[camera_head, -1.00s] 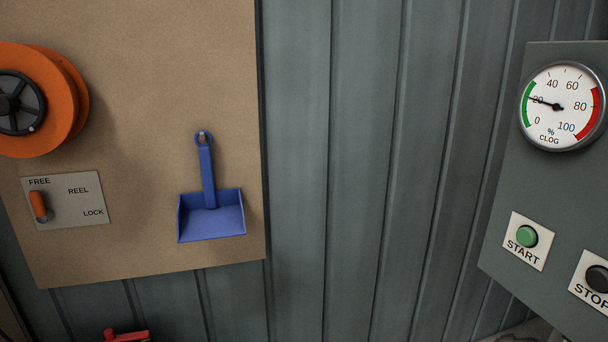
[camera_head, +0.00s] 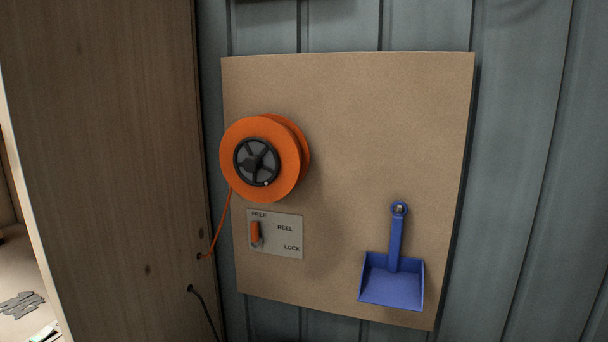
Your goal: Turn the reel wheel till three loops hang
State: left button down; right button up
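The orange reel (camera_head: 284,186) is mounted on the tan board, with a dark spoked wheel (camera_head: 257,162) at its centre. An orange cord (camera_head: 222,222) runs from the reel's left side down to a hole in the wooden panel. No hanging loops show on it. Below the reel, a plate (camera_head: 289,227) marked FREE, REEL and LOCK carries an orange lever (camera_head: 255,233), which stands near the FREE mark. Neither of my grippers is in view.
A blue dustpan (camera_head: 392,280) hangs on the tan board (camera_head: 400,110), right of the reel. A wooden panel (camera_head: 110,150) stands close at the left. A dark cable (camera_head: 204,305) comes from a lower hole in it. Corrugated grey wall (camera_head: 530,150) lies to the right.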

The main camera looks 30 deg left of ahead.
aim_at(256, 161)
jog(key=u, duration=1.2)
